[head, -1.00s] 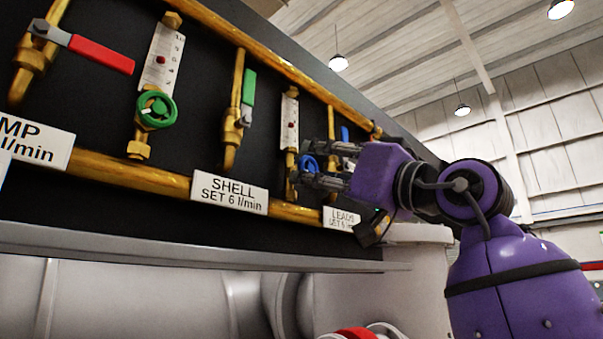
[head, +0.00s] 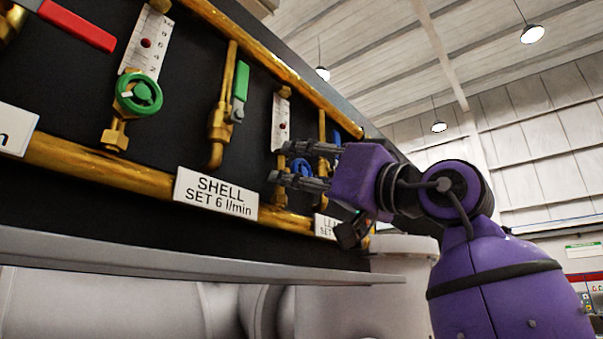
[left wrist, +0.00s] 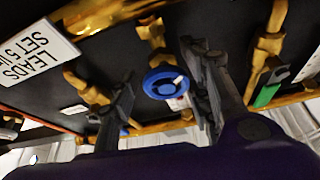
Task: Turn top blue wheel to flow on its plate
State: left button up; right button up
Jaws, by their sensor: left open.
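The blue wheel (head: 303,168) is on a brass valve below a white scale plate (head: 281,122) with a red mark. In the head view the fingers partly cover the wheel. In the left wrist view the blue wheel (left wrist: 163,84) shows between the two fingers, with a pale mark on its face. My left gripper (head: 278,162) is open around the wheel, one finger above and one below in the head view. The left gripper (left wrist: 160,65) is also open in the left wrist view; contact cannot be told. A LEADS label (left wrist: 33,50) reads SET 5 l/min. My right gripper is not in view.
To the left are a green wheel (head: 138,95), a green lever (head: 240,82) and a red lever (head: 78,25). A SHELL label (head: 215,194) hangs on the lower brass pipe (head: 110,172). A blue lever (head: 337,137) sits close behind the fingers. A grey ledge (head: 190,262) runs below.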

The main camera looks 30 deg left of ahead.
pick_arm(q)
jog(key=shift+s, duration=0.1)
jog(key=c, duration=1.1)
jog(key=shift+o, duration=0.2)
jog(key=n+g, duration=0.1)
jog(key=n, duration=0.1)
jog(key=shift+r+n+b, duration=0.1)
jog(key=shift+n+b, duration=0.2)
jog(key=shift+n, duration=0.1)
jog(key=shift+s+r+n+g, duration=0.15)
jog(key=shift+n+g, duration=0.7)
jog(key=shift+n, duration=0.65)
jog(key=shift+w+r+n+g, duration=0.15)
jog(key=shift+n+g, duration=0.7)
jog(key=shift+n, duration=0.65)
jog(key=shift+s, duration=0.15)
